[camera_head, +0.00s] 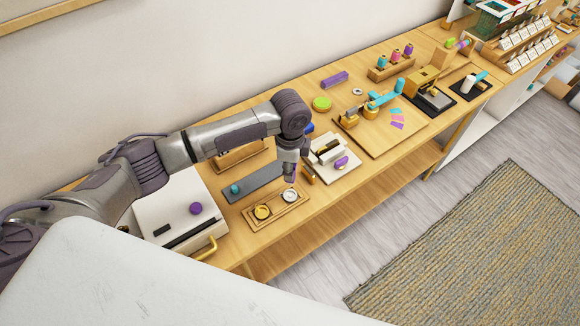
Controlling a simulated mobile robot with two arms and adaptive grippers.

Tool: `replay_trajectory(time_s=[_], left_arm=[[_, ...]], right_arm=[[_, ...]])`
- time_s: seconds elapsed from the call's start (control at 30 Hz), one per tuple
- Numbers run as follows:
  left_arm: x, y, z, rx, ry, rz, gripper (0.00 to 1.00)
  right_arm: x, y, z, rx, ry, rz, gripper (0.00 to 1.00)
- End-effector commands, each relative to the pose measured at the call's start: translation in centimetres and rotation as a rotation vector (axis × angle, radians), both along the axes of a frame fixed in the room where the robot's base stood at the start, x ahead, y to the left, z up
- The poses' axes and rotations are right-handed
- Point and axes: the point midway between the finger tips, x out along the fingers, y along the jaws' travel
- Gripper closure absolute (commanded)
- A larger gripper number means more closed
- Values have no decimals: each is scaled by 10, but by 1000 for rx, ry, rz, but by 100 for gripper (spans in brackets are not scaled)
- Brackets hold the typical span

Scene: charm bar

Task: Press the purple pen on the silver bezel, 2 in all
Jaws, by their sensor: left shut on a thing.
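The silver bezel (290,195) lies in the right part of a small wooden tray (277,221), with a gold bezel (262,211) in the left part. My left gripper (290,170) points down just above the silver bezel, at the far edge of the tray. It is shut on a slim purple thing, apparently the purple pen (291,178), whose lower end shows below the fingers. Whether the pen touches the bezel is too small to tell. The gripper hides part of what lies behind it. My right gripper is not in view.
A grey mat (252,184) with a teal knob lies behind the tray. A white device (335,157) with a purple part stands close on the right. A white box (179,222) with a purple knob and brass handle stands left. A wooden board (388,132) lies farther right.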

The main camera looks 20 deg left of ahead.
Motion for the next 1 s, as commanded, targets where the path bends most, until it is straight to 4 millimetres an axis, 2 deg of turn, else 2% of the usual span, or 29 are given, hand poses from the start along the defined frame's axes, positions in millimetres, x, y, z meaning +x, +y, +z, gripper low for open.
replay_trajectory(time_s=[0.27,0.7,1.0], left_arm=[[0,0,-11,0,1,1,100],[0,-1,-54,-1,1,-1,100],[0,0,-59,-1,0,0,100]], right_arm=[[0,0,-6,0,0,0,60],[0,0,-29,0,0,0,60],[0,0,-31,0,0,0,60]])
